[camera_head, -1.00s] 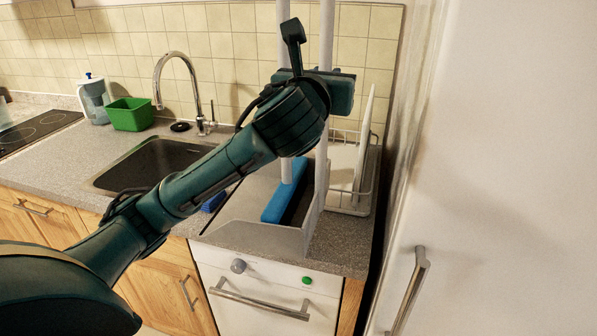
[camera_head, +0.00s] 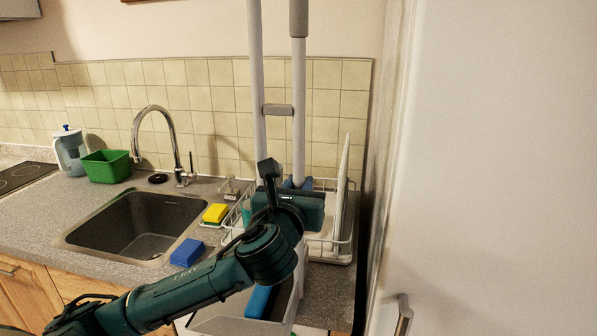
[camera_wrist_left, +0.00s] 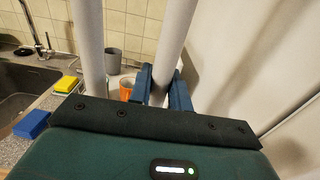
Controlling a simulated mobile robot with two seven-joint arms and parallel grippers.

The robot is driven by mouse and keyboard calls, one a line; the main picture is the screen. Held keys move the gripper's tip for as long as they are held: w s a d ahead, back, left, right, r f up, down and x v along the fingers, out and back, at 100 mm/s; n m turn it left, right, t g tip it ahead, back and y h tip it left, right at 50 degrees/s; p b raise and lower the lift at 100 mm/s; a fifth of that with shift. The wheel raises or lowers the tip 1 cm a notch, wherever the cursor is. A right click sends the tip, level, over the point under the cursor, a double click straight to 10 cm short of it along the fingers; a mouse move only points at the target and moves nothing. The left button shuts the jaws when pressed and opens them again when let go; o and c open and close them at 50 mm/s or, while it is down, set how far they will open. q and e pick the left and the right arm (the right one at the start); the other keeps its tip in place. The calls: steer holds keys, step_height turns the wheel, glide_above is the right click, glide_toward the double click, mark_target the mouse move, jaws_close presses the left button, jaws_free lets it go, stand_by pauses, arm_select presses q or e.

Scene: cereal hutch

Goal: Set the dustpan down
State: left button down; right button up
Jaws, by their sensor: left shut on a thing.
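The long-handled dustpan shows in the head view as a pale grey pan (camera_head: 225,324) at the bottom edge, cut off below. Its white pole (camera_head: 299,110) rises upright to a grey grip. A brush with a blue head (camera_head: 258,302) sits in the pan, and its own pole (camera_head: 256,70) runs beside the dustpan's, joined by a grey clip. My left gripper (camera_head: 298,186) is shut on the dustpan's pole. In the left wrist view the blue fingers (camera_wrist_left: 164,88) close around the right pole (camera_wrist_left: 175,35). The pan's underside and the floor are out of sight. My right gripper is not in view.
The counter (camera_head: 35,225) holds a sink (camera_head: 140,225), a blue sponge (camera_head: 187,252), a yellow sponge (camera_head: 216,213) and a green tub (camera_head: 106,166). A dish rack (camera_head: 335,248) stands just behind the gripper. A tall white cabinet or fridge (camera_head: 490,170) closes off the right side.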

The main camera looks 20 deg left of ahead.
arm_select(q)
steer(key=shift+r, duration=0.15)
steer(key=c, duration=1.7)
jaws_free()
steer(key=shift+f, duration=0.2)
steer(key=o, duration=0.4)
